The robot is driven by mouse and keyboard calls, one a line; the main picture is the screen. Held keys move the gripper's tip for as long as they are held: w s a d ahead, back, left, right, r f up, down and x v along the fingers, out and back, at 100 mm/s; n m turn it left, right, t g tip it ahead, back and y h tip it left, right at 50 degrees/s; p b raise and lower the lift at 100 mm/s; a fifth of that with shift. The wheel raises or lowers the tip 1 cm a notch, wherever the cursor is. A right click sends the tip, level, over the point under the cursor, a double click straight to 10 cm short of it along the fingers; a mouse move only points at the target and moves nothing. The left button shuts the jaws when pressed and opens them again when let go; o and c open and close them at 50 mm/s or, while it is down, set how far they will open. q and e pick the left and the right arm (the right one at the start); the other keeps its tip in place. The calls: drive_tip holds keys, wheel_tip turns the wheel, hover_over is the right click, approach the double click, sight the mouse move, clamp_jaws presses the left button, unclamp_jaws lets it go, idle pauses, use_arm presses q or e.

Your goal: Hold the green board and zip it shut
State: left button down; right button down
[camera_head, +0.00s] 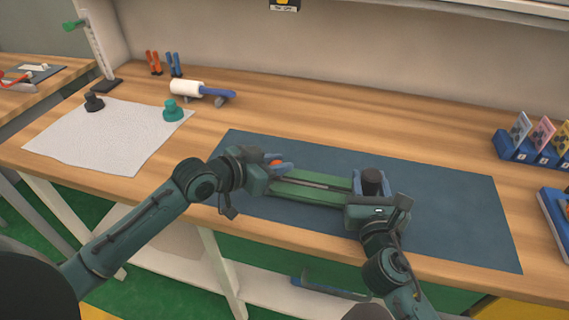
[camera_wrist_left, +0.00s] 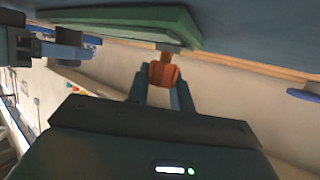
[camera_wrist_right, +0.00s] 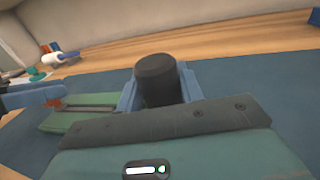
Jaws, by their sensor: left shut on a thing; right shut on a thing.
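The green board (camera_head: 310,186) lies on the dark blue mat, with a pale track running along its length. It also shows in the left wrist view (camera_wrist_left: 130,22) and the right wrist view (camera_wrist_right: 75,120). My left gripper (camera_head: 279,166) is shut on an orange tab (camera_wrist_left: 164,74) at the board's left end. My right gripper (camera_head: 371,190) is shut on a black cylinder (camera_wrist_right: 157,78) at the board's right end. The cylinder stands upright between the blue fingers. How the cylinder joins the board is hidden by my gripper.
The blue mat (camera_head: 450,220) has free room to the right. At the left lie a white cloth (camera_head: 95,140) with a black knob (camera_head: 94,102) and a green knob (camera_head: 172,111). A white roller (camera_head: 187,88) lies behind. A blue card rack (camera_head: 520,148) stands at the right.

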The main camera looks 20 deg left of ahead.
use_arm(q)
drive_tip(key=shift+w+a, duration=0.1)
drive_tip(key=shift+a, duration=0.1)
use_arm(e)
drive_tip(key=shift+d+r, duration=0.1)
drive_tip(key=shift+d, duration=0.05)
use_arm(q)
drive_tip(key=c, duration=1.5)
unclamp_jaws()
drive_tip(key=shift+o, duration=1.3)
drive_tip(key=shift+d, duration=0.1)
drive_tip(key=v, duration=1)
drive_tip(key=shift+s, duration=0.2)
drive_tip(key=shift+v, duration=0.9)
use_arm(e)
drive_tip(key=c, duration=0.8)
unclamp_jaws()
drive_tip(key=shift+c, duration=0.2)
